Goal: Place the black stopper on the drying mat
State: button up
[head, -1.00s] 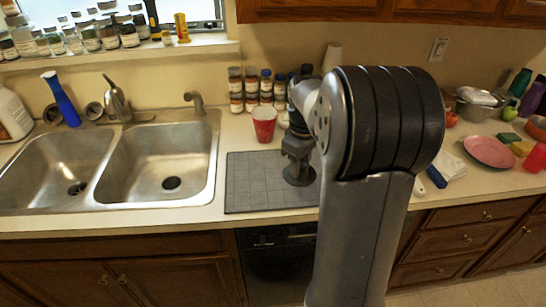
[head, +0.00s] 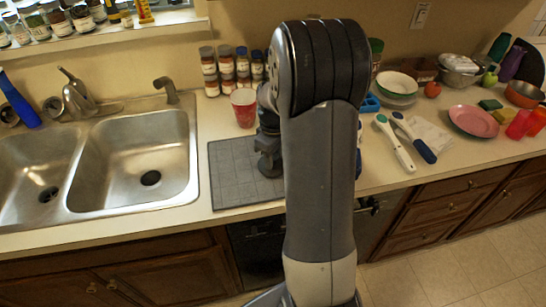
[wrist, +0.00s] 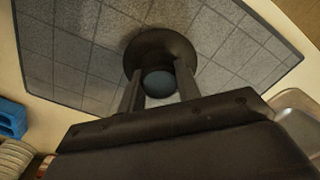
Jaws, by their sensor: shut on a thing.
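The black stopper (wrist: 160,45) is a dark round disc in the wrist view, seen between my gripper's fingers. My gripper (wrist: 160,88) is shut on it. The grey drying mat (wrist: 75,55) with its grid lines lies behind the stopper in that view. In the head view the mat (head: 232,178) lies on the counter right of the sink, and my gripper (head: 268,162) is over its right part. My arm hides the mat's right end. I cannot tell whether the stopper touches the mat.
A red cup (head: 244,108) stands behind the mat, with several spice jars (head: 228,70) further back. The double sink (head: 130,160) is to the left. Two brushes (head: 395,143), a pink plate (head: 473,121) and bowls are to the right. The mat's left part is clear.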

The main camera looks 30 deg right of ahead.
aim_at(274, 156)
jog(key=shift+f, duration=0.45)
jog(key=shift+f, duration=0.15)
jog(key=o, duration=1)
jog(key=shift+c, duration=0.2)
notch_tip(274, 156, up, 12)
jog(key=shift+b, duration=0.4)
